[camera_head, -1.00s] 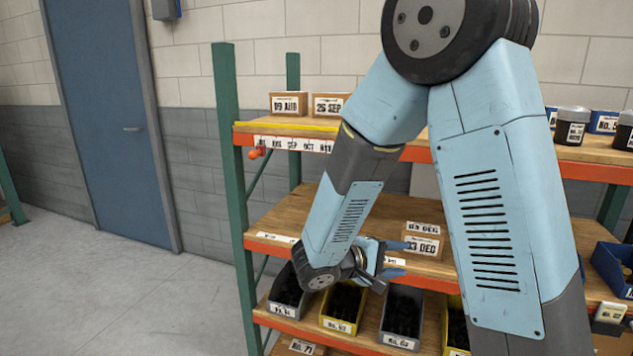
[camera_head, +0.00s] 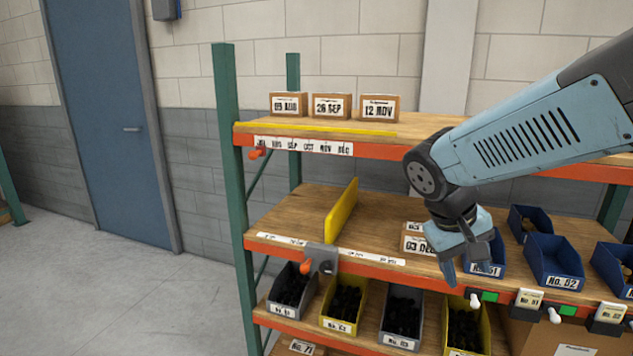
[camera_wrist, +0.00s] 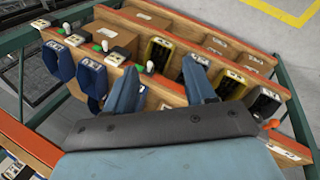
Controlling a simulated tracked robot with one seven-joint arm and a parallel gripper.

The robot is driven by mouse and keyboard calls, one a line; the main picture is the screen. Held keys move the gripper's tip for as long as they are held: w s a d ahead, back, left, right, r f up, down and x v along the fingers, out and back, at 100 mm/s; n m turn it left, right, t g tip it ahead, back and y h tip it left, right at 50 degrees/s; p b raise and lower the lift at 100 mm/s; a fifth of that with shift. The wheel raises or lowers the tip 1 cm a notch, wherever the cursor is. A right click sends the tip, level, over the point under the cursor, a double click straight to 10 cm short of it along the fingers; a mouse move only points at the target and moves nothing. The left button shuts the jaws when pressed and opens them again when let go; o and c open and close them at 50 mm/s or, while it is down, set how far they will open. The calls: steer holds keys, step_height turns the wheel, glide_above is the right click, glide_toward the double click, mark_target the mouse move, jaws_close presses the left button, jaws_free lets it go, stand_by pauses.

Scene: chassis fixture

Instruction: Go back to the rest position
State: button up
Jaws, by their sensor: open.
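My gripper (camera_head: 462,262) hangs in front of the middle shelf in the head view, pointing down, with its fingers beside the box marked 03 DEC (camera_head: 416,246) and the blue bin No. 51. In the wrist view my gripper (camera_wrist: 163,85) shows two blue fingers spread apart, with nothing between them. My arm reaches in from the right side of the head view.
The shelf rack has a green post (camera_head: 231,160). Boxes marked 09 AUG (camera_head: 289,104), 26 SEP (camera_head: 331,107) and 12 NOV (camera_head: 379,108) stand on top. A yellow divider (camera_head: 341,211) stands on the middle shelf; blue bins (camera_head: 555,261) are right. Open floor lies left.

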steer(key=s+a+r+m+t+y, duration=0.1)
steer(key=s+a+r+t+y, duration=0.1)
steer(key=s+r+t+y, duration=0.2)
steer(key=shift+r+t+y, duration=0.3)
steer(key=shift+r, duration=1.15)
